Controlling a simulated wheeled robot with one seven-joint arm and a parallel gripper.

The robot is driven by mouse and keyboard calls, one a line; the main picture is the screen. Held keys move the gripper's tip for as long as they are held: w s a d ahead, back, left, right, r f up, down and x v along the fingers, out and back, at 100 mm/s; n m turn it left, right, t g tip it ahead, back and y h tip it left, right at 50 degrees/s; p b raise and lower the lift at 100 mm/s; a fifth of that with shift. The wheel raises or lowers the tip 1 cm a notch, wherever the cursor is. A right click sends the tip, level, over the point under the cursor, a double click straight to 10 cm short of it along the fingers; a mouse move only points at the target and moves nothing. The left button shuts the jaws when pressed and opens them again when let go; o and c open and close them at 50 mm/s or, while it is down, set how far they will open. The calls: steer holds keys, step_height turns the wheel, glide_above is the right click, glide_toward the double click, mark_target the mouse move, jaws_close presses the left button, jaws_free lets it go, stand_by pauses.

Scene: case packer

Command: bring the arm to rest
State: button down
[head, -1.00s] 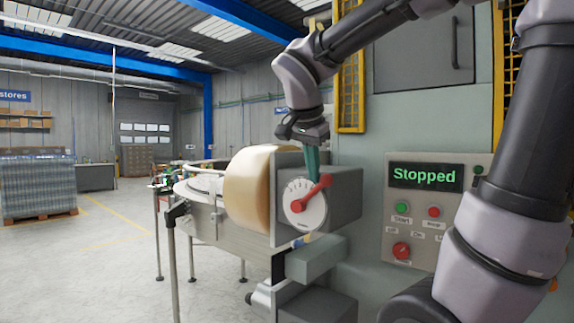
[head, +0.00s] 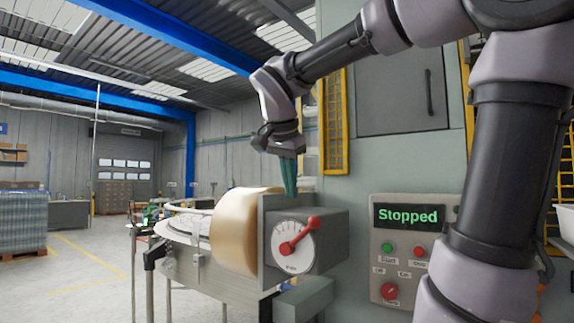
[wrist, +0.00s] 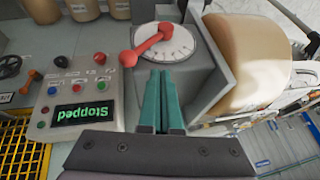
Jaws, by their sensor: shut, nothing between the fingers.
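My gripper (head: 290,178) has teal fingers and points down, just above and behind the grey dial box (head: 330,240) in the head view. In the wrist view the fingers (wrist: 160,82) are together with nothing between them, near the white dial (wrist: 165,42). The red lever (head: 299,235) on the dial slants up to the right in the head view. I cannot tell from the head view how large the gap between fingers and box is. The lever also shows in the wrist view (wrist: 147,45), apart from the fingertips.
A control panel (head: 378,285) reads "Stopped" in green and has several buttons and knobs. A large tan roll (head: 240,232) sits left of the dial box. A grey machine cabinet (head: 400,150) stands behind. Open floor (head: 75,290) lies to the left.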

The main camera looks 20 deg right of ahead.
steer(key=s+v, duration=0.1)
steer(key=v, duration=0.5)
steer(key=s+d+f+n+t+y, duration=0.1)
steer(key=s+d+f+n+y, duration=0.1)
steer(key=f, duration=0.5)
steer(key=s+d+f+n+t+y, duration=0.1)
steer(key=s+d+f+n+y, duration=0.1)
steer(key=f+n, duration=0.3)
step_height(320, 180, down, 3)
steer(key=shift+s+d+f+y, duration=0.1)
steer(key=shift+s+d+y, duration=0.05)
steer(key=shift+s+y, duration=0.4)
steer(key=shift+d, duration=0.1)
